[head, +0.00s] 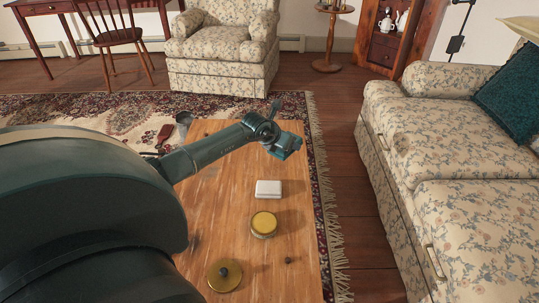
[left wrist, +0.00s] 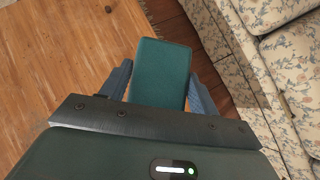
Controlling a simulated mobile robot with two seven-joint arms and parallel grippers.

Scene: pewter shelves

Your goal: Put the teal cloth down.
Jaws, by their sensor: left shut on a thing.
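The teal cloth (left wrist: 160,72) shows in the left wrist view as a flat, rounded rectangle between the two fingers. My left gripper (left wrist: 162,90) is shut on it. The table's wood lies to its left, and the floor and sofa lie to its right. In the head view my left gripper (head: 288,146) is over the far right part of the wooden table (head: 225,150). There the cloth is hard to tell apart from the dark gripper. My right gripper is in neither view.
On the table are a white box (head: 268,189), a yellow-topped tin (head: 263,224), a round brass piece (head: 224,275) and a small dark knob (head: 289,260). A floral sofa (head: 440,140) stands to the right across a strip of floor. Bare wood surrounds the white box.

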